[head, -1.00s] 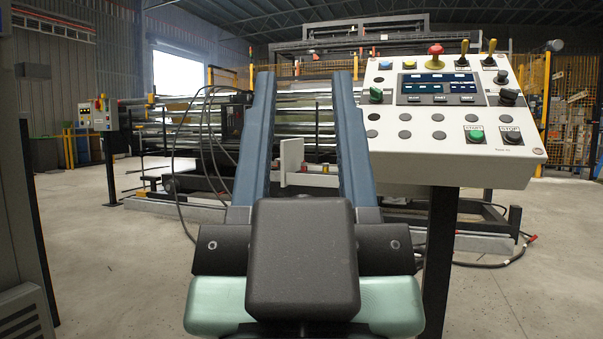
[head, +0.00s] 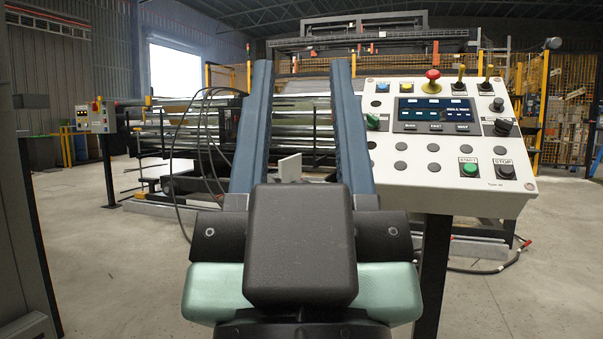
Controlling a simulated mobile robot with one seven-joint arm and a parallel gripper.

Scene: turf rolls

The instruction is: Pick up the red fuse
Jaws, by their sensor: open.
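My gripper (head: 301,65) fills the middle of the head view, seen from behind. Its two long blue-grey fingers point away from me and stand apart, open, with nothing seen held between them. I cannot make out a red fuse in the current view. A small white upright plate (head: 289,168) shows between the fingers, low down, just above my dark wrist housing. Whatever lies below that plate is hidden behind my wrist.
A control panel (head: 438,187) on a dark post stands close at the right, with a red mushroom button (head: 432,77) on top. A machine with shiny rollers (head: 190,118) lies behind. A grey cabinet (head: 18,230) stands at the left. Open concrete floor (head: 115,265) lies between.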

